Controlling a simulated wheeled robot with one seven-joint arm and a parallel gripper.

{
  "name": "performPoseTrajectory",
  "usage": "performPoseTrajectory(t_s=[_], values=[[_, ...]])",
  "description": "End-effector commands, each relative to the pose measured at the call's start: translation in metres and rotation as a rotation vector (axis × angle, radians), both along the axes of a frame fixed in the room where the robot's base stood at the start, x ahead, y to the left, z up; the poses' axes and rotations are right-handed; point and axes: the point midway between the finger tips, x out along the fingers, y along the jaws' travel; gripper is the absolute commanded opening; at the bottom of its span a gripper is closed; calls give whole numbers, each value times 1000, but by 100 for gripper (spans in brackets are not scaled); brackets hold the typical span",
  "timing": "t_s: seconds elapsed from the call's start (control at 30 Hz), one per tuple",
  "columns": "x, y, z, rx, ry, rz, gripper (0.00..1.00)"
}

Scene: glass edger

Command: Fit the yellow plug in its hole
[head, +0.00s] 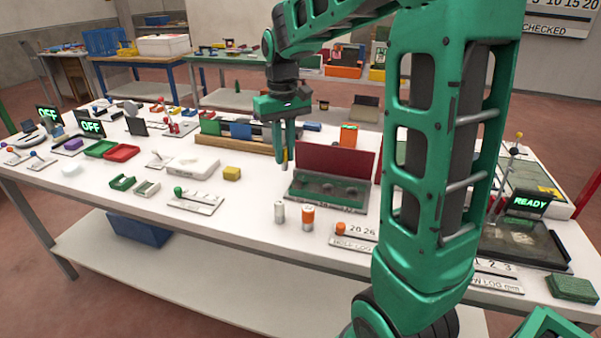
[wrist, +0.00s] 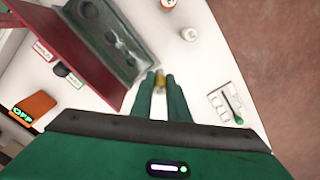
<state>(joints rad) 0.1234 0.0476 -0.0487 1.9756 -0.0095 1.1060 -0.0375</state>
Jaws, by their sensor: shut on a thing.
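My gripper (head: 284,162) is shut on a small yellow plug (wrist: 160,82), which shows between the fingertips in the wrist view. In the head view only a thin yellow-orange sliver of the plug (head: 285,156) shows. The gripper points down, above the table by the left end of an open green case (head: 291,192) with a raised dark red lid (head: 335,160). The case (wrist: 133,68) lies ahead and left of the fingertips in the wrist view, with several dark recesses in it. I cannot tell which recess is the plug's hole. The plug is apart from the case.
A silver cylinder (head: 279,212) and an orange-and-white cylinder (head: 308,217) stand in front of the case. A yellow block (head: 232,173) and a plate with a green-knobbed lever (head: 195,201) are to the left. A wooden rack (head: 235,144) is behind.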

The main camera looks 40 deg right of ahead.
Motion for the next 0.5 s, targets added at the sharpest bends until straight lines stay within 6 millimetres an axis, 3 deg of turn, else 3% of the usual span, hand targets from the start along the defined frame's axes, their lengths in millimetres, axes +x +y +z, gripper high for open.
performPoseTrajectory(t_s=[0.3, 0.5], values=[[2, -56, -34, 0, 1, -1, 0], [2, -67, -42, 0, 1, 3, 0]])
